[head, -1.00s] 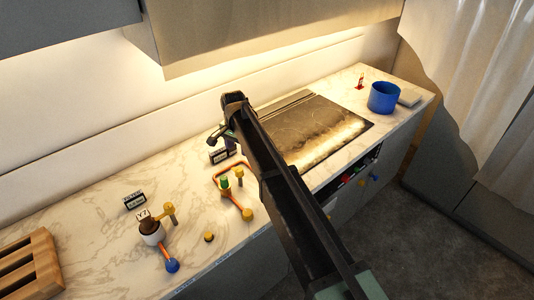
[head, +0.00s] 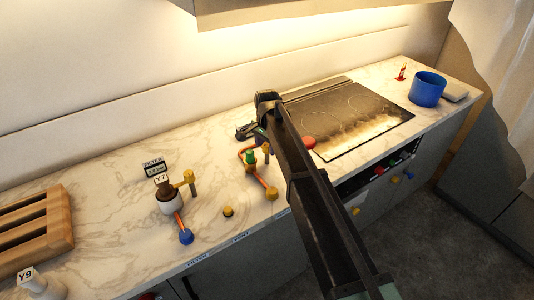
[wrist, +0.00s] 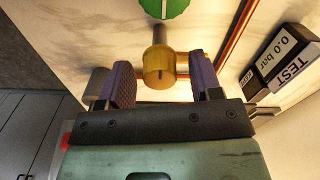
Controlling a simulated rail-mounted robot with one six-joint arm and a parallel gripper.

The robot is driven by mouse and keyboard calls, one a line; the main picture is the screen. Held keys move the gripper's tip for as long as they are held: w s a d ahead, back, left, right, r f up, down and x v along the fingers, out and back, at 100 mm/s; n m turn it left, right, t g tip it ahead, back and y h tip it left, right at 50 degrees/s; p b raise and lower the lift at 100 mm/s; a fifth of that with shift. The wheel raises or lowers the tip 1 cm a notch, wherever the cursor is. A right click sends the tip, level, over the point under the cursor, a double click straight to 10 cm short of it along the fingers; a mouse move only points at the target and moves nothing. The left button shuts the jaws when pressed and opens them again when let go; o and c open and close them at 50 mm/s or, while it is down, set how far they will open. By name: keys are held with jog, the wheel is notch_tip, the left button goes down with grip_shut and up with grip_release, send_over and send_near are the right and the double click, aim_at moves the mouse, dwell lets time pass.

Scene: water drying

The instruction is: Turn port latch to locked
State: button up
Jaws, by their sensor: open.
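No part in view is legibly marked as the port latch. A yellow fitting (wrist: 160,66) with a round cap and short side arms is between the two fingers of my gripper (wrist: 164,78) in the wrist view. The fingers are apart, one on each side, and I cannot tell whether they touch it. A green round part (wrist: 164,6) is just beyond it. My arm hides some of that area.
A gauge reading 0.0 bar with a TEST label (wrist: 288,62) stands right of the fitting in the wrist view. Orange pipe (head: 262,181) runs beside it. A Y7 bottle (head: 168,201), wooden rack (head: 62,225), cooktop (head: 375,105) and blue pot (head: 427,89) share the counter (head: 110,205).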

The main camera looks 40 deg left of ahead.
jog(key=shift+r, duration=0.1)
jog(key=c, duration=0.9)
jog(key=shift+c, duration=0.2)
jog(key=shift+n, duration=0.4)
jog(key=n, duration=0.3)
jog(key=shift+n, duration=0.4)
jog(key=n, duration=0.4)
jog(key=shift+n, duration=0.3)
jog(key=n, duration=0.8)
jog(key=shift+n, duration=0.3)
